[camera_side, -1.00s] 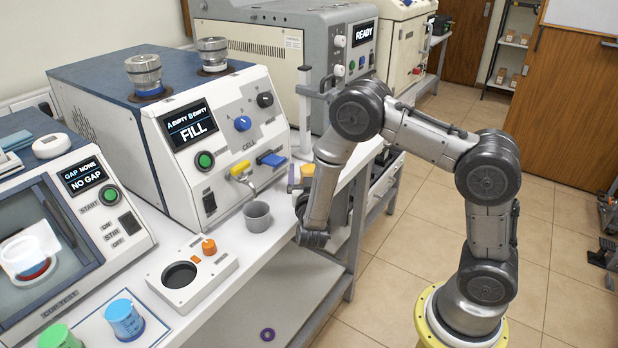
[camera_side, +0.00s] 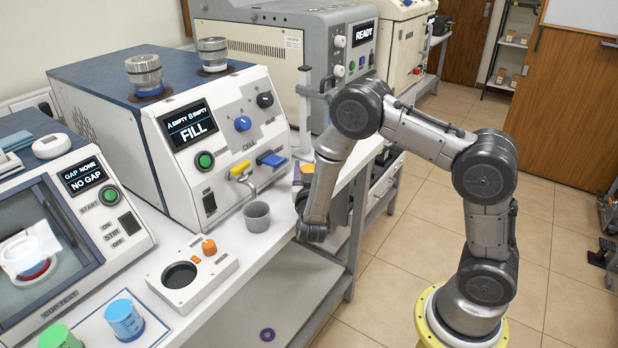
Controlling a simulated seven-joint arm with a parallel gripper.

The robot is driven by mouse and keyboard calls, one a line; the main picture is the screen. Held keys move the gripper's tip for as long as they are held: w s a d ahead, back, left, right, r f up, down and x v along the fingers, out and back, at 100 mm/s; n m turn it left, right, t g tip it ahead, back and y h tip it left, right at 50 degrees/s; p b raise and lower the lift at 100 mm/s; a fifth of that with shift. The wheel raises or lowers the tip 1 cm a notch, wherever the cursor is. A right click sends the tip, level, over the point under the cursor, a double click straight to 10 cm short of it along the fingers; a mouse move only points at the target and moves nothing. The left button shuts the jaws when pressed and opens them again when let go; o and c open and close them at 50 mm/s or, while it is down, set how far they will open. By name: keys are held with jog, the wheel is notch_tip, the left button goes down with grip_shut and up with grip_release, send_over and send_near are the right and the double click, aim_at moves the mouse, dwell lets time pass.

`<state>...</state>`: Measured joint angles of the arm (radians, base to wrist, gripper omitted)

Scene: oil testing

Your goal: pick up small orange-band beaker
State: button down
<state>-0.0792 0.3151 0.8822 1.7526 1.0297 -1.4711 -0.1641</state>
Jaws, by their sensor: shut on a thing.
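The small orange-band beaker (camera_side: 307,169) is mostly hidden by my wrist; only a bit of its orange shows on the bench in front of the grey machine. My gripper (camera_side: 298,182) is at the beaker, low over the bench's right edge, and is shut on it. My forearm covers most of the fingers, so how they sit around the beaker is hard to see. I cannot tell whether the beaker is clear of the bench.
A grey cup (camera_side: 256,215) stands left of my wrist, below the spout of the FILL machine (camera_side: 180,150). A white block with a round hole (camera_side: 192,275) and blue-band and green-band beakers (camera_side: 124,319) (camera_side: 58,338) are nearer. A white post (camera_side: 304,110) stands behind my gripper.

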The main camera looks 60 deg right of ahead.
jog(key=shift+r, duration=0.15)
jog(key=shift+r, duration=0.6)
jog(key=s+a+r, duration=0.2)
jog(key=s+r, duration=0.3)
jog(key=s, duration=0.1)
jog(key=s+a+r, duration=0.2)
jog(key=s+r, duration=0.4)
jog(key=s, duration=0.1)
jog(key=shift+s+a+r, duration=0.15)
jog(key=shift+a+r, duration=0.1)
